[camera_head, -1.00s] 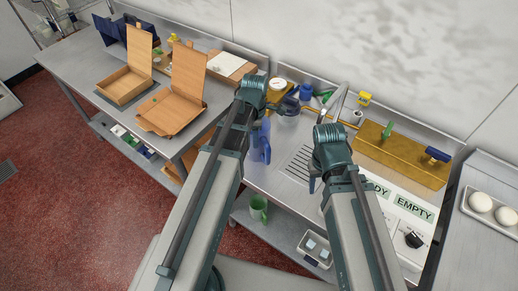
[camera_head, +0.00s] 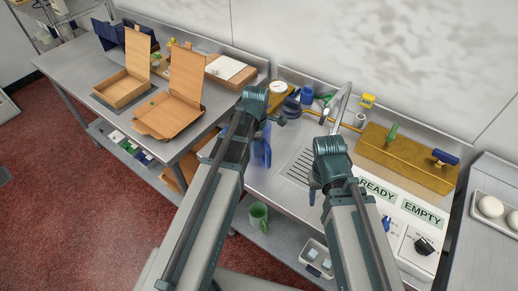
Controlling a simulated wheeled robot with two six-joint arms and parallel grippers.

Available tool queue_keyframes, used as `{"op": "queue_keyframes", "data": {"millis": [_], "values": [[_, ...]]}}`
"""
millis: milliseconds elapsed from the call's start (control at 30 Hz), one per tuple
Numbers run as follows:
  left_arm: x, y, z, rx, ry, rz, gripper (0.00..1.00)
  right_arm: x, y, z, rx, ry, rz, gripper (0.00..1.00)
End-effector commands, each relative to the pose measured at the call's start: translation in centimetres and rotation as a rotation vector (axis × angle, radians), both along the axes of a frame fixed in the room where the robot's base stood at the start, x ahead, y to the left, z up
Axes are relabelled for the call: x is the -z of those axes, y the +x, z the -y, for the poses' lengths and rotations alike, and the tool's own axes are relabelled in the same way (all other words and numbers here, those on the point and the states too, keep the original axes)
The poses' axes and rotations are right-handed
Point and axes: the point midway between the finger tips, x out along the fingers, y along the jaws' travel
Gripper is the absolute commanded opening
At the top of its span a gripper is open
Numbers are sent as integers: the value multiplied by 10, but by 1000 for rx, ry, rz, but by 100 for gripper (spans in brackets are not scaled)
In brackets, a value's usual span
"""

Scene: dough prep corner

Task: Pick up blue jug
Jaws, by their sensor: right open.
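A translucent blue jug (camera_head: 262,150) stands on the steel counter, just right of my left forearm, which covers part of it. My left gripper (camera_head: 280,119) is above and beyond the jug, apart from it as far as I can see; its fingers are small and dark, so its opening is unclear. My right gripper (camera_head: 314,192) is open, mostly hidden below its wrist, to the right of the jug and over the drainboard area. Neither gripper visibly holds anything.
A smaller blue container (camera_head: 307,94) and a dark blue round item (camera_head: 291,107) stand behind, near the faucet (camera_head: 341,104). A brass box (camera_head: 405,155) sits at right. A green mug (camera_head: 258,215) is on the lower shelf.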

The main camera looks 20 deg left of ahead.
Motion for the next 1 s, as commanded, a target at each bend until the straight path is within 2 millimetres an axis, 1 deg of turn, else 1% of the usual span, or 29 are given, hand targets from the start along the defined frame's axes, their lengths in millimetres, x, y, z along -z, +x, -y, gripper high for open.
{"op": "queue_keyframes", "data": {"millis": [33, 133, 167, 1000], "values": [[0, 0, 0, 0, 0, 0, 20, 0, 0, 0, 0, 0, 0, 50], [0, 0, 0, 0, 0, 0, 2, 0, 0, 0, 0, 0, 0, 50], [0, 0, 0, 0, 0, 0, 0, 0, 0, 0, 0, 0, 0, 50], [0, 0, 0, 0, 0, 0, 0, 0, 0, 0, 0, 0, 0, 50]]}}
